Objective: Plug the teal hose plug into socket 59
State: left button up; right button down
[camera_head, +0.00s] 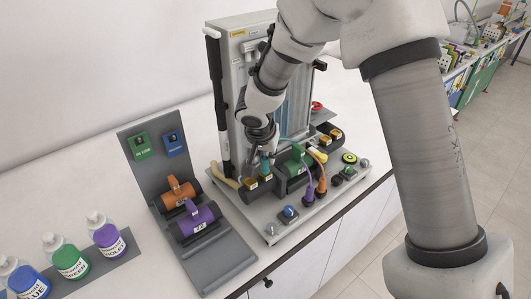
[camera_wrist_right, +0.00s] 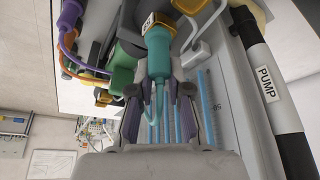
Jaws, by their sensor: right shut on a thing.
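The teal hose plug (camera_head: 265,166) is upright at the front left of the manometer board, just above or at a dark block with yellow socket labels (camera_head: 251,185). My right gripper (camera_head: 263,150) is shut on the plug. In the right wrist view, the teal plug (camera_wrist_right: 158,52) lies between the two fingers of the gripper (camera_wrist_right: 160,92), its far end close to a dark block with a yellow label (camera_wrist_right: 149,22). I cannot tell whether it is seated. The socket numbers are too small to read, so I cannot pick out socket 59. My left gripper is not in view.
A green block (camera_head: 296,166) and purple (camera_head: 308,190) and orange (camera_head: 320,176) hose plugs stand close to the right of the teal plug. The black pump tube (camera_head: 217,100) rises at left. A grey stand (camera_head: 222,258) and several bottles (camera_head: 70,262) are further left.

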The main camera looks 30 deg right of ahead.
jog(key=shift+w, duration=0.1)
jog(key=shift+w+d+b, duration=0.3)
jog(key=shift+d, duration=0.1)
dwell(0.7)
jog(key=shift+f+b, duration=0.6)
jog(key=shift+b, duration=0.35)
jog(key=c, duration=1)
grip_release()
jog(key=shift+c, duration=0.2)
jog(key=shift+r, duration=0.15)
